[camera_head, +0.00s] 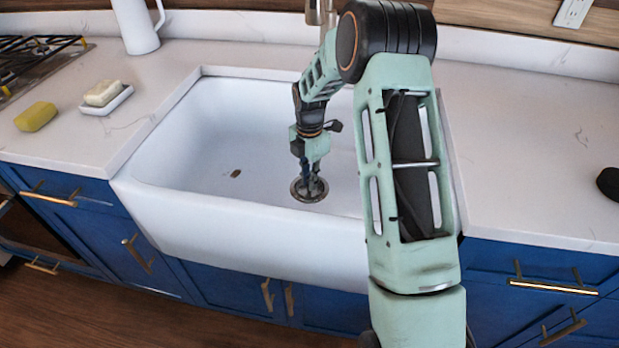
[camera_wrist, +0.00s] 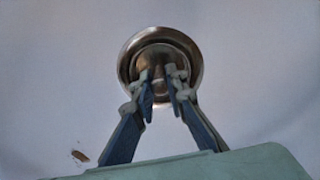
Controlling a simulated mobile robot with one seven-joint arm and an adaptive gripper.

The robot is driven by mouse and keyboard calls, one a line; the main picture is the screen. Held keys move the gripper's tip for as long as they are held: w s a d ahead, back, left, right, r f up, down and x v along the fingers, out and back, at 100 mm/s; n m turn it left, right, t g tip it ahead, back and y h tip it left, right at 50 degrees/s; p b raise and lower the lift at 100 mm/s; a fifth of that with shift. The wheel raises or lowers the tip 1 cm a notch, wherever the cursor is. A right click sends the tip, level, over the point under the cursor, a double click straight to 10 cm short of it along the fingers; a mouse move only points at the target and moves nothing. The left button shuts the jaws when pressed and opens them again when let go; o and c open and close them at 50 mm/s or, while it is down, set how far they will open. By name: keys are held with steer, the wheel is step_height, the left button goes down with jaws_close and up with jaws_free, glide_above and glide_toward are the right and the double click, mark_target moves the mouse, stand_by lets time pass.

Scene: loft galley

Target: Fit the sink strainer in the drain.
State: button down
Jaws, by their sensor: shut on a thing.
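The white sink (camera_head: 200,130) has a round metal drain (camera_head: 297,191) in its floor. In the wrist view the drain (camera_wrist: 194,50) shows as a shiny ring. A smaller round metal strainer (camera_wrist: 155,55) shows inside that ring, partly behind my fingers. My gripper (camera_head: 310,184) points down over the drain. In the wrist view my gripper's (camera_wrist: 159,88) fingertips are close together on the strainer's middle part, which they mostly hide. I cannot tell whether the strainer is seated or held just above the drain.
A small brown scrap (camera_head: 236,174) lies on the sink floor, left of the drain. A yellow sponge (camera_head: 36,117), a soap dish (camera_head: 106,101) with a pale bar and a white pitcher (camera_head: 136,27) stand on the left counter. A dark object (camera_head: 608,183) lies at the far right.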

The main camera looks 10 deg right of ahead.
steer(key=c, duration=1.8)
jaws_free()
steer(key=shift+c, duration=0.2)
